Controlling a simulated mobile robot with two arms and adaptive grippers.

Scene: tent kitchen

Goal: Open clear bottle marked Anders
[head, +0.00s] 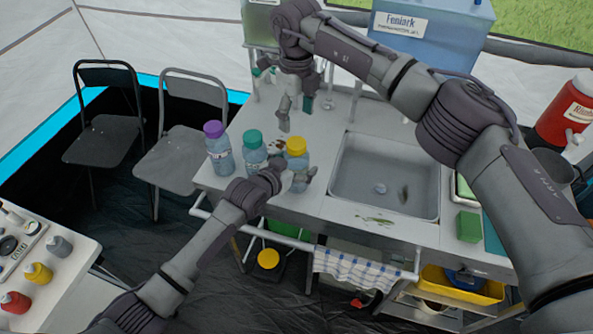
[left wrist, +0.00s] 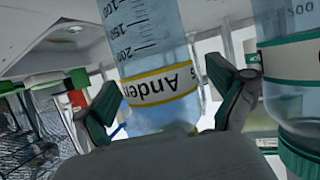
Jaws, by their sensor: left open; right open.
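The clear bottle marked Anders (head: 299,163) has a yellow lid (head: 296,146) and stands upright on the counter, right of two other bottles. Its yellow-edged label reading "Ander…" shows in the left wrist view (left wrist: 160,85). My left gripper (head: 292,180) is open at the lower part of this bottle. In the left wrist view its two fingers (left wrist: 172,105) lie on either side of the bottle; I cannot tell whether they touch it. My right gripper (head: 295,108) is open and empty above the counter behind the bottles, pointing down.
A teal-lidded bottle (head: 254,153) stands close left of the Anders bottle, and a purple-lidded one (head: 217,149) further left. The sink (head: 384,175) lies to the right. A blue Fenlark container (head: 426,40) stands at the back. A green sponge (head: 468,227) lies right of the sink.

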